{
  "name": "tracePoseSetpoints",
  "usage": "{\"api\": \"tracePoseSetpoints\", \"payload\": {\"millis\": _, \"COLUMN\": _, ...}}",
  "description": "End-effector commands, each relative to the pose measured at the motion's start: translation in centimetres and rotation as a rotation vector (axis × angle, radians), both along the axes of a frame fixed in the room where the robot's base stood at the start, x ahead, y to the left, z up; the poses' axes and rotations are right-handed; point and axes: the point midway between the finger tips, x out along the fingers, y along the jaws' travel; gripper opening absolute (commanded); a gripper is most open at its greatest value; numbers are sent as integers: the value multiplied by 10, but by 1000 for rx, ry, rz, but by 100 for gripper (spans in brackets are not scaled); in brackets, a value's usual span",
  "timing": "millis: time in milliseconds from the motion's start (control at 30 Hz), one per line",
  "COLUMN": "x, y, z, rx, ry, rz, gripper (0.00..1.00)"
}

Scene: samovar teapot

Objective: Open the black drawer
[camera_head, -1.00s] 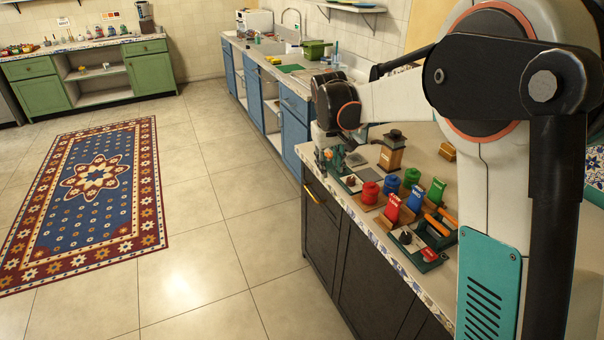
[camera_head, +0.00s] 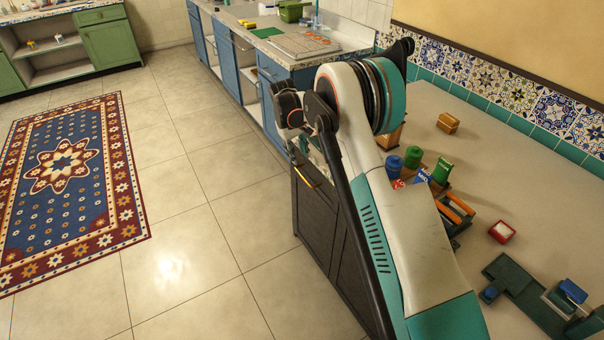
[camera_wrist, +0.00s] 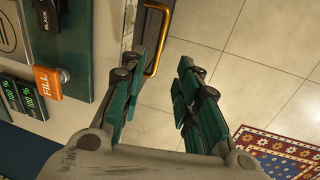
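The black drawer (camera_head: 320,197) is at the top of the dark cabinet's left end in the head view, with a brass handle (camera_head: 306,177) on its front. The drawer looks closed, though my arm partly covers it. My gripper (camera_head: 303,152) is at the cabinet's far left corner, close to the handle and small in the head view. In the wrist view my gripper (camera_wrist: 158,70) is open, its two green fingers apart with floor tiles between them. The brass handle (camera_wrist: 163,42) shows just beyond the fingertips, nearer the left finger. I cannot tell whether they touch.
The countertop (camera_head: 480,215) carries jars, small boxes and a dark green device (camera_head: 530,290) close by. An orange FILL lever (camera_wrist: 48,82) is left of my fingers in the wrist view. The tiled floor (camera_head: 200,220) beside the cabinet is clear, with a patterned rug (camera_head: 70,190) farther left.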

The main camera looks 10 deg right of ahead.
Motion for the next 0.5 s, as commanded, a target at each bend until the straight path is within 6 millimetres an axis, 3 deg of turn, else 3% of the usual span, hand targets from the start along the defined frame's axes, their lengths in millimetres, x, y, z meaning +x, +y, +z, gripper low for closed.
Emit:
{"api": "tracePoseSetpoints", "payload": {"millis": 200, "x": 2, "y": -8, "z": -46, "rx": 0, "ry": 0, "rz": 0, "gripper": 30}}
{"api": "tracePoseSetpoints", "payload": {"millis": 500, "x": 5, "y": -17, "z": -97, "rx": 1, "ry": -1, "rz": -1, "gripper": 30}}
